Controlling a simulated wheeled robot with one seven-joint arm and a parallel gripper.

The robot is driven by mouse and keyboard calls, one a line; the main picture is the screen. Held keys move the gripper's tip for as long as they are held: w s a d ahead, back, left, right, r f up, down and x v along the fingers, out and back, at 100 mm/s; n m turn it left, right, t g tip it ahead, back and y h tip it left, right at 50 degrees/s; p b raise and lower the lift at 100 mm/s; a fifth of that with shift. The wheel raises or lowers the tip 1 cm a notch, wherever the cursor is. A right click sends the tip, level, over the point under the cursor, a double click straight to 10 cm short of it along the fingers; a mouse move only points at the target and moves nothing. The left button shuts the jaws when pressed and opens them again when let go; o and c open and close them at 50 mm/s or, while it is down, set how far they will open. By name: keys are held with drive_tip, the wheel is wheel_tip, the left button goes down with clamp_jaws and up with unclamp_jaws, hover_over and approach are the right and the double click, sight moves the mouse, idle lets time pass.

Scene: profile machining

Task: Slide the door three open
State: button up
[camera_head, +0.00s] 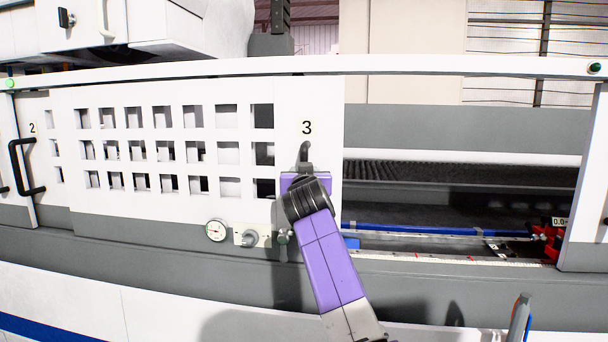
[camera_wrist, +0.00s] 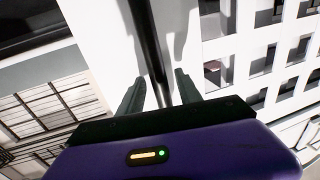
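Door three (camera_head: 320,105) is a white panel with rows of square windows and a black "3". A wide opening shows to the right of its edge. Its black handle (camera_head: 304,152) shows only at its upper end in the head view, the rest hidden behind my purple arm. In the wrist view the handle (camera_wrist: 151,35) is a dark bar running down between the two fingers of my gripper (camera_wrist: 158,80). The fingers stand apart, with a visible gap on each side of the bar. The fingertips are hidden in the head view.
Door two (camera_head: 32,160) with its black handle (camera_head: 20,168) is at the far left. The opening shows a dark machine interior (camera_head: 450,185), a blue rail (camera_head: 430,230) and a red clamp (camera_head: 548,242). A gauge (camera_head: 216,230) sits below door three.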

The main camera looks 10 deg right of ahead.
drive_tip(key=shift+s, duration=0.1)
drive_tip(key=s, duration=0.7)
drive_tip(key=shift+s+a+b, duration=0.3)
drive_tip(key=shift+b, duration=0.1)
